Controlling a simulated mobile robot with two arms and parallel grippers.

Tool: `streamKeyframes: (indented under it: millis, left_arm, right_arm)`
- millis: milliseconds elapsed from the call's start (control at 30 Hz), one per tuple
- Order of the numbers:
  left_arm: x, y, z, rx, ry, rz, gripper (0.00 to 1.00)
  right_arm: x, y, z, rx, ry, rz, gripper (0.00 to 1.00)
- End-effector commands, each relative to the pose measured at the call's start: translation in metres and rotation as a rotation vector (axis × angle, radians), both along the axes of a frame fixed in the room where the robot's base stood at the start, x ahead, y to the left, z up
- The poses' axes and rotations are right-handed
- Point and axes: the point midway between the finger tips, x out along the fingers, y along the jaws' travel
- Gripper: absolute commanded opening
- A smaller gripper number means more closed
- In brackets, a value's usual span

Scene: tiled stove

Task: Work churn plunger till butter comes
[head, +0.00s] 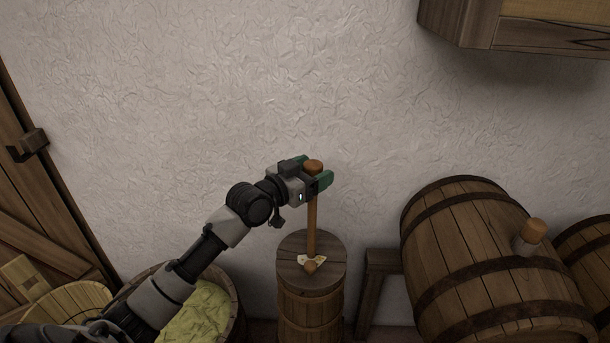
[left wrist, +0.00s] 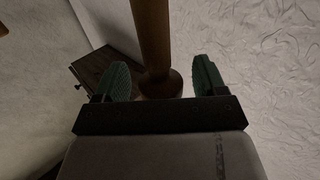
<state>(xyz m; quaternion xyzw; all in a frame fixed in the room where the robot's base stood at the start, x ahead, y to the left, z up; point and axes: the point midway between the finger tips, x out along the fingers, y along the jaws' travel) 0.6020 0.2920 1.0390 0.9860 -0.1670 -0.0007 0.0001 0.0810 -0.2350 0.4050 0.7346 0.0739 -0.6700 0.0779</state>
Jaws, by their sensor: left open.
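The wooden churn (head: 311,310) stands upright against the wall, its round lid (head: 290,250) on top. The plunger's staff (head: 312,222) rises upright from the lid and ends in a rounded knob (head: 313,164). My right gripper is out of view.
A tub (head: 236,325) of yellowish contents stands left of the churn, under my left arm. A large barrel (head: 470,260) on a wooden stand (head: 376,290) is to the right. A wall cabinet (head: 475,30) hangs at upper right. The wall above the plunger is bare.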

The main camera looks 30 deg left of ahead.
Motion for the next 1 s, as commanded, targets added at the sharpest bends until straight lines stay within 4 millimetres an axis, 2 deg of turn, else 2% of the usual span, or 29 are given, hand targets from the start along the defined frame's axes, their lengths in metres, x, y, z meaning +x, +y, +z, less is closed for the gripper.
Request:
streamKeyframes:
  millis: [167,500,700,1000]
  left_arm:
    - [-0.022,0.008,-0.003,0.005,0.002,0.0,0.71]
    - [-0.081,0.028,-0.003,0.004,0.004,-0.001,0.71]
    - [-0.097,0.034,-0.002,0.002,0.003,0.0,0.71]
    - [-0.1,0.035,-0.001,0.001,0.002,-0.001,0.71]
  right_arm:
    - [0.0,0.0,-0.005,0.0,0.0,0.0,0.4]
    - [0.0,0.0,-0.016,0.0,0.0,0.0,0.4]
    - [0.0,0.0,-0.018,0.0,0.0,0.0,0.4]
    - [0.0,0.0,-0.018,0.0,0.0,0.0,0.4]
